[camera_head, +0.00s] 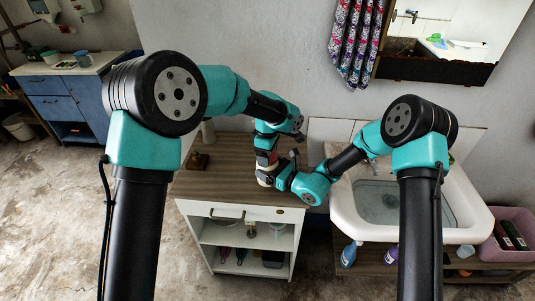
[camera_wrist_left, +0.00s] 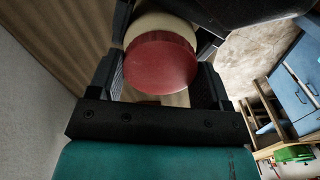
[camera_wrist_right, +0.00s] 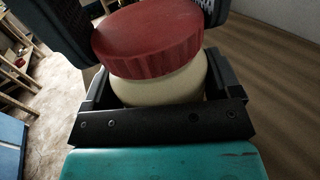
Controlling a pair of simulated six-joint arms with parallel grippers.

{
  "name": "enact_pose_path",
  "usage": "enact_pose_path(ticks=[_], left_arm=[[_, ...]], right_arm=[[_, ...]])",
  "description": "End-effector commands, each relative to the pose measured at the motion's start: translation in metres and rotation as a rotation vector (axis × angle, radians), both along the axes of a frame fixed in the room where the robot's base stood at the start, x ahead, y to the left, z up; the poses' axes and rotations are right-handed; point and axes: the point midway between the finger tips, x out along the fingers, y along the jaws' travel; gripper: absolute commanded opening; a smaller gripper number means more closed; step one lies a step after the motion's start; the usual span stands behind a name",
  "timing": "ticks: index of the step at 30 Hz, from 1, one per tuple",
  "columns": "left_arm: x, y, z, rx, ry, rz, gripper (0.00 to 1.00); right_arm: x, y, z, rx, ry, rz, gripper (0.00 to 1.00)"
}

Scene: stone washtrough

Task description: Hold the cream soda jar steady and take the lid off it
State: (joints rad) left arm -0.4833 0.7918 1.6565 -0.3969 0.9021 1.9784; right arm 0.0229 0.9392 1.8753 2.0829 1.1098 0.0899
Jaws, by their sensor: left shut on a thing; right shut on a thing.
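The cream soda jar (camera_wrist_right: 165,88) is cream-coloured with a ribbed red lid (camera_wrist_right: 150,38) on its top. In the right wrist view the jar body stands between the fingers of my right gripper (camera_wrist_right: 160,85), which is shut on it. My left gripper (camera_wrist_left: 165,70) is shut on the red lid (camera_wrist_left: 160,62), its dark fingers on both sides; the jar (camera_wrist_left: 160,25) shows beyond it. In the head view the left gripper (camera_head: 266,150) is above the jar and the right gripper (camera_head: 270,177) comes from the right. The lid sits against the jar; no gap shows.
The grippers meet over a wooden-topped cabinet (camera_head: 225,185). A white washbasin (camera_head: 400,232) is to the right, with bottles below and a pink bin (camera_head: 513,235) beyond. The cabinet top's front left is clear.

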Motion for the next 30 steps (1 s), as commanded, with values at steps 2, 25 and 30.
enact_pose_path(ticks=[2,25,30], left_arm=[[0.0,-0.0002,0.0003,0.0,-0.001,0.099,0.43],[0.0,-0.0002,0.0004,0.0,-0.001,0.277,0.43],[0.0,-0.0002,0.0005,0.0,-0.001,0.277,0.43]], right_arm=[[0.0001,0.0,0.0,0.0,0.0,0.0,0.17],[0.0,0.0,0.0001,0.0,0.0,0.0,0.17],[0.0,0.0,0.0001,0.0,0.0,0.0,0.17]])
